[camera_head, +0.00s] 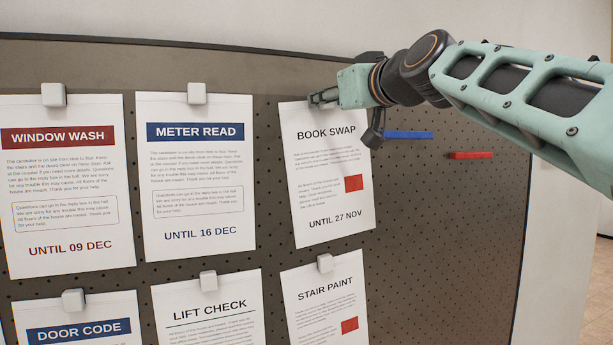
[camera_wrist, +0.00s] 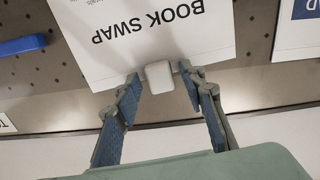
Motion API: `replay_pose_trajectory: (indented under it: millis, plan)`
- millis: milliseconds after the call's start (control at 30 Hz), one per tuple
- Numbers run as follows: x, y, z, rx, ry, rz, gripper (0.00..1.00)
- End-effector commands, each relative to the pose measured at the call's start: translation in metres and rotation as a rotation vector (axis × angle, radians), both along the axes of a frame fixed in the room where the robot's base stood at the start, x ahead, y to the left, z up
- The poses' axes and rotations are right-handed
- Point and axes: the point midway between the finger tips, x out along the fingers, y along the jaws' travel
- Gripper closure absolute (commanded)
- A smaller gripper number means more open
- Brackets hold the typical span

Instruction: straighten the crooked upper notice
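The BOOK SWAP notice (camera_head: 325,190) hangs at the right of the upper row on the pegboard. In the wrist view the notice (camera_wrist: 140,45) appears upside down, and its top edge is tilted against the board's edge and the neighbouring notice. A white clip (camera_wrist: 159,76) sits at the middle of its top edge. My gripper (camera_wrist: 160,74) is open, with one finger on each side of the clip. Small gaps seem to show; contact is unclear. In the head view my gripper (camera_head: 322,98) covers the clip and part of the notice's top edge.
METER READ (camera_head: 195,190) and WINDOW WASH (camera_head: 62,190) hang to the left, fairly level. DOOR CODE (camera_head: 85,312), LIFT CHECK (camera_head: 215,325) and STAIR PAINT (camera_head: 325,315) hang below. A blue bar (camera_head: 408,135) and a red bar (camera_head: 471,155) are on the board at right.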

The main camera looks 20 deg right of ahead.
Motion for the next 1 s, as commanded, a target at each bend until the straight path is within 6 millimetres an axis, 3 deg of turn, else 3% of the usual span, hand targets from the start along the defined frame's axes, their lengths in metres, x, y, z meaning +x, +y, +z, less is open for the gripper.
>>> replay_pose_trajectory:
  millis: [100, 467, 767, 1000]
  plan:
    - [0.0001, 0.0, 0.0, 0.0, 0.0, 0.0, 0.62]
    - [0.0001, 0.0, -0.0001, 0.0, 0.001, 0.0, 1.0]
    - [0.0001, 0.0, -0.0001, 0.125, 0.004, 0.0, 1.0]
    - [0.0001, 0.0003, 0.0002, 0.124, 0.004, 0.0, 1.0]
